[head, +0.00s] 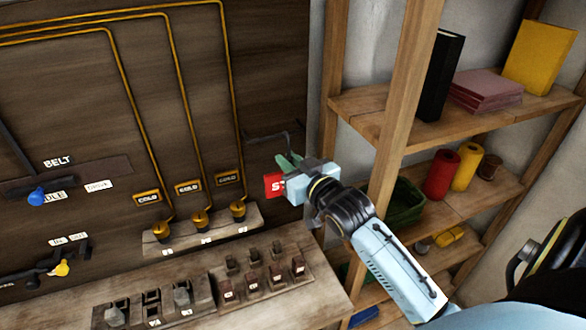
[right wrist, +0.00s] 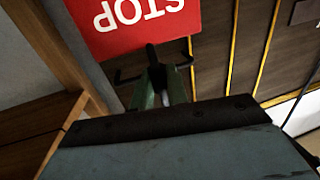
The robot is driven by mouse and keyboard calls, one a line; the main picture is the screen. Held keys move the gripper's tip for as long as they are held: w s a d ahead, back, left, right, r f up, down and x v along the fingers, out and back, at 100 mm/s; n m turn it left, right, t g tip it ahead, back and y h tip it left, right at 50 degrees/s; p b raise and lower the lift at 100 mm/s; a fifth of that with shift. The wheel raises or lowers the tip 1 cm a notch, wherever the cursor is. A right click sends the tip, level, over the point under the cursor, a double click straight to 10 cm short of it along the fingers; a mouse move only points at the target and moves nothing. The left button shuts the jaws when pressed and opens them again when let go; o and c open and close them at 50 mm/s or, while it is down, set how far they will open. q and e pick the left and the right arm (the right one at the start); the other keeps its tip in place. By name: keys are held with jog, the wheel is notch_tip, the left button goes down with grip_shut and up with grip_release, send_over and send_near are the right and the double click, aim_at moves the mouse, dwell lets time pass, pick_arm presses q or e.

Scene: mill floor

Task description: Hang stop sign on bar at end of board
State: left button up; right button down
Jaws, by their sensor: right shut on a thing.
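The red stop sign (head: 273,184) is at the right end of the board (head: 265,60), partly hidden behind my right gripper (head: 288,163) in the head view. In the right wrist view the sign (right wrist: 140,25) shows its white letters upside down. The gripper's green fingers (right wrist: 158,92) are shut on the sign, at a dark part by its edge. The dark bar (head: 268,135) sticks out at the board's right end, just above the sign. It also shows behind the fingers in the right wrist view (right wrist: 186,62). I cannot tell whether sign and bar touch. My left gripper is out of view.
The shelves hold a black binder (head: 441,75), red and yellow rolls (head: 441,175) and a green bin (head: 402,207). A switch console (head: 215,275) lies below the board.

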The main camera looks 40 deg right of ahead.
jog(key=shift+w+d+b, duration=0.25)
jog(key=shift+w+b, duration=0.2)
jog(key=shift+w, duration=0.6)
jog(key=shift+w+d+f+b, duration=0.2)
jog(key=shift+w+f+b, duration=0.4)
jog(key=shift+w+b, duration=0.25)
jog(key=shift+w+d+f+b, duration=0.2)
jog(key=shift+w+f+b, duration=0.45)
jog(key=shift+w, duration=0.25)
jog(key=shift+r, duration=0.1)
jog(key=c, duration=1.3)
grip_release()
jog(key=shift+s, duration=0.1)
